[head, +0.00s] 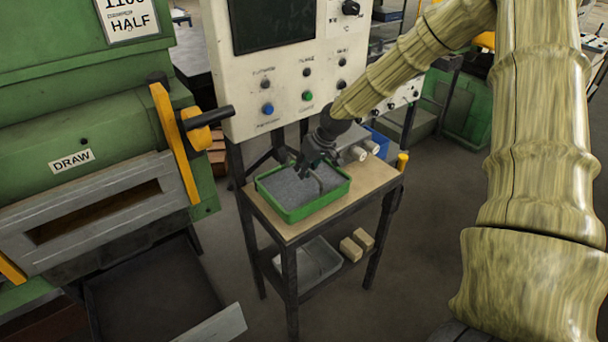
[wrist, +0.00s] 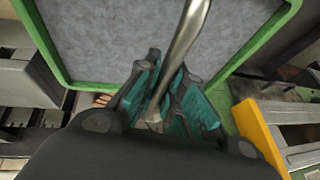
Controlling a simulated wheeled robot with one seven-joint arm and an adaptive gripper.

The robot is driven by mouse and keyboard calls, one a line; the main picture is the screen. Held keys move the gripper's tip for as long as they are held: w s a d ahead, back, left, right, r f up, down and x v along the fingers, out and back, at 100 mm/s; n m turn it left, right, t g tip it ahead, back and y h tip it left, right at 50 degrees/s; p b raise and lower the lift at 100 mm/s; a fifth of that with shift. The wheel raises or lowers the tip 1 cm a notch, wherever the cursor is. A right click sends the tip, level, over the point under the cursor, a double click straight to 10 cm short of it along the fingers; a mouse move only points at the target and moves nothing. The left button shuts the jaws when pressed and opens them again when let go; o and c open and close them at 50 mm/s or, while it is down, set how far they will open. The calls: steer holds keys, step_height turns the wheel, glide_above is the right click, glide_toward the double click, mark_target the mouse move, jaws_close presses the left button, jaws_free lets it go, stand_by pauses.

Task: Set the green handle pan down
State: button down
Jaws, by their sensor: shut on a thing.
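The green handle pan (head: 320,204) has a green rim, a grey inside and a thin metal handle. In the head view it is level over the small table's wooden top (head: 374,180), at the left part. I cannot tell whether its underside touches the wood. My gripper (head: 310,168) is over the pan's middle. In the wrist view the pan's green rim (wrist: 45,48) frames the grey inside, and the metal handle (wrist: 186,38) runs down between the teal pads of my gripper (wrist: 168,82), which is shut on it. The handle's lower end is partly hidden.
A white control panel (head: 285,75) stands behind the table. Pale cylinders (head: 358,153) and a yellow object (head: 402,160) are on its right side. A lower shelf holds a grey bin (head: 312,262) and tan blocks (head: 352,248). The green furnace (head: 95,120) is at left.

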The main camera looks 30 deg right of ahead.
mark_target(304, 192)
steer(key=shift+f+p, duration=0.75)
steer(key=shift+f, duration=0.8)
steer(key=c, duration=1.5)
jaws_free()
steer(key=shift+f, duration=0.1)
steer(key=shift+b+v, duration=1.45)
steer(key=shift+v, duration=4.6)
